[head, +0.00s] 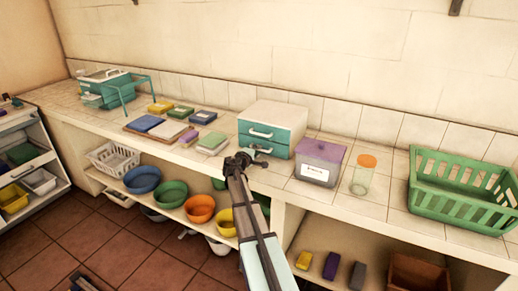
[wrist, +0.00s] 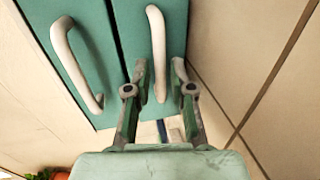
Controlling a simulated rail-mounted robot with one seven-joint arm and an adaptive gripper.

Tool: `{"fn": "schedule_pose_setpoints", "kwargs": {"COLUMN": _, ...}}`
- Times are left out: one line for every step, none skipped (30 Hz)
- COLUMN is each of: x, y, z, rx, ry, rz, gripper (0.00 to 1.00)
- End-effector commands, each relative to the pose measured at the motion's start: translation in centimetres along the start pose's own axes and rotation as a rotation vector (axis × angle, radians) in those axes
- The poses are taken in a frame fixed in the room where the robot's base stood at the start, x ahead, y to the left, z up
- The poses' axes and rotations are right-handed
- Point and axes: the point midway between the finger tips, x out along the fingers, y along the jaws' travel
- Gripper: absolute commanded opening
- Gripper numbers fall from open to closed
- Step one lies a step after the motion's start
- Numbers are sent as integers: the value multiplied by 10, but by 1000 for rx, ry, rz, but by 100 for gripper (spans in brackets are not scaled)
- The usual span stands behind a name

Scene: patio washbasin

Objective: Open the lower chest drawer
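A small cream chest (head: 275,110) with two teal drawers stands on the tiled counter. The upper drawer (head: 275,132) and its pale handle show clearly in the head view, and both drawers look shut. In the wrist view the chest is turned sideways: the upper handle (wrist: 72,62) is at left and the lower handle (wrist: 157,50) is near the middle. My gripper (head: 246,158) is at the chest's lower front. In the wrist view its open fingers (wrist: 160,75) stand either side of the lower handle, with gaps visible. The head view partly hides the lower drawer behind my gripper.
A grey box with a purple lid (head: 320,160) and an orange-lidded jar (head: 363,175) stand right of the chest. A green basket (head: 462,190) is further right. Sponges (head: 213,142) and a tray lie left. Coloured bowls (head: 200,208) sit on the shelf below.

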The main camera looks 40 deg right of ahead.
Motion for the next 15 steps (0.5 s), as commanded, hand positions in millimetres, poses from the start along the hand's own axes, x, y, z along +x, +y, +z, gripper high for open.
{"fn": "schedule_pose_setpoints", "kwargs": {"x": 8, "y": 1, "z": -1, "rx": -1, "ry": 0, "rz": 0, "gripper": 23}}
{"fn": "schedule_pose_setpoints", "kwargs": {"x": 10, "y": 1, "z": -1, "rx": -1, "ry": 0, "rz": 0, "gripper": 23}}
{"fn": "schedule_pose_setpoints", "kwargs": {"x": 13, "y": 0, "z": -1, "rx": -1, "ry": 1, "rz": 0, "gripper": 23}}
{"fn": "schedule_pose_setpoints", "kwargs": {"x": 15, "y": 0, "z": -1, "rx": -1, "ry": 1, "rz": 0, "gripper": 23}}
{"fn": "schedule_pose_setpoints", "kwargs": {"x": 17, "y": 0, "z": -1, "rx": -2, "ry": 1, "rz": 0, "gripper": 23}}
{"fn": "schedule_pose_setpoints", "kwargs": {"x": 18, "y": 0, "z": -1, "rx": -2, "ry": 1, "rz": 0, "gripper": 23}}
{"fn": "schedule_pose_setpoints", "kwargs": {"x": 19, "y": 0, "z": -1, "rx": -2, "ry": 0, "rz": 0, "gripper": 23}}
{"fn": "schedule_pose_setpoints", "kwargs": {"x": 20, "y": 0, "z": 0, "rx": -2, "ry": 1, "rz": 0, "gripper": 23}}
{"fn": "schedule_pose_setpoints", "kwargs": {"x": 20, "y": 0, "z": 0, "rx": -2, "ry": 0, "rz": 0, "gripper": 23}}
{"fn": "schedule_pose_setpoints", "kwargs": {"x": 20, "y": 0, "z": 0, "rx": -1, "ry": 1, "rz": 0, "gripper": 23}}
{"fn": "schedule_pose_setpoints", "kwargs": {"x": 20, "y": 0, "z": 0, "rx": -1, "ry": 1, "rz": 0, "gripper": 23}}
{"fn": "schedule_pose_setpoints", "kwargs": {"x": 20, "y": 0, "z": 0, "rx": -1, "ry": 1, "rz": 0, "gripper": 23}}
{"fn": "schedule_pose_setpoints", "kwargs": {"x": 20, "y": -1, "z": 0, "rx": -1, "ry": 1, "rz": 0, "gripper": 23}}
{"fn": "schedule_pose_setpoints", "kwargs": {"x": 20, "y": -1, "z": 0, "rx": -1, "ry": 1, "rz": 0, "gripper": 23}}
{"fn": "schedule_pose_setpoints", "kwargs": {"x": 20, "y": -1, "z": 0, "rx": -1, "ry": 1, "rz": 0, "gripper": 23}}
